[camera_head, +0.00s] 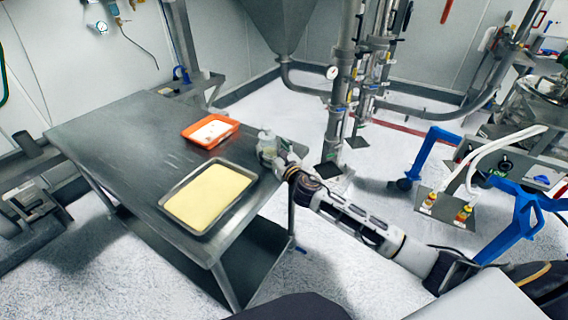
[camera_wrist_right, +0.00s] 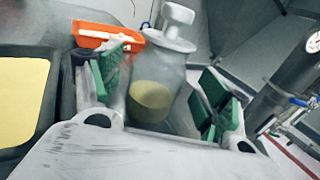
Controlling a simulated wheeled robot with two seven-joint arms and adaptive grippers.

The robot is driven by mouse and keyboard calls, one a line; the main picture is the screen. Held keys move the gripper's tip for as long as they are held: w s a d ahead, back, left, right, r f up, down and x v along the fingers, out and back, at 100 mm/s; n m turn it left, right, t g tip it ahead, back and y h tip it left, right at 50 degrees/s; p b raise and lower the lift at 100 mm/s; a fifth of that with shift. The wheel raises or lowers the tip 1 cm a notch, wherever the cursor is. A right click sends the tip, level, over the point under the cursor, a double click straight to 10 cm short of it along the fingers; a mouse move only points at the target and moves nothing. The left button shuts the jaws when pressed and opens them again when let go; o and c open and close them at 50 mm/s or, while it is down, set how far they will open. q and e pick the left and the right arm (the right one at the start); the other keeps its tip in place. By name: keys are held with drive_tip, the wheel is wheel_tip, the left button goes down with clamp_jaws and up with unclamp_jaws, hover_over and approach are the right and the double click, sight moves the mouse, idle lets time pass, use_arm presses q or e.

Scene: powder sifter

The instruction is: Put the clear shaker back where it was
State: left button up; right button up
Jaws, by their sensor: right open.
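The clear shaker (camera_head: 266,141) appears upright at the right edge of the steel table (camera_head: 120,130), beside the tray. In the right wrist view the shaker (camera_wrist_right: 155,88) holds yellow powder and has a white knob on top. My right gripper (camera_head: 278,158) reaches it from the right. Its green-padded fingers (camera_wrist_right: 160,92) are open on either side of the shaker, with a visible gap on the right. Contact on the left side is unclear. The shaker's base is partly hidden by the gripper. My left gripper is not in view.
A metal tray of pale yellow powder (camera_head: 210,196) lies left of the shaker. An orange tray with white contents (camera_head: 211,131) sits behind it. The table's left part is bare. Upright pipes (camera_head: 340,90) stand beyond the right edge, with blue-framed equipment (camera_head: 425,150) farther right.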

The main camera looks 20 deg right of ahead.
drive_tip(key=s, duration=0.4)
drive_tip(key=shift+d+f, duration=0.1)
drive_tip(key=shift+d, duration=0.2)
drive_tip(key=shift+s+d, duration=0.15)
drive_tip(key=shift+s, duration=0.95)
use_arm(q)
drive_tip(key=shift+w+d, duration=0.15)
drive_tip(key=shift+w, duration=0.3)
use_arm(e)
drive_tip(key=shift+s+d, duration=0.15)
drive_tip(key=shift+s, duration=1.05)
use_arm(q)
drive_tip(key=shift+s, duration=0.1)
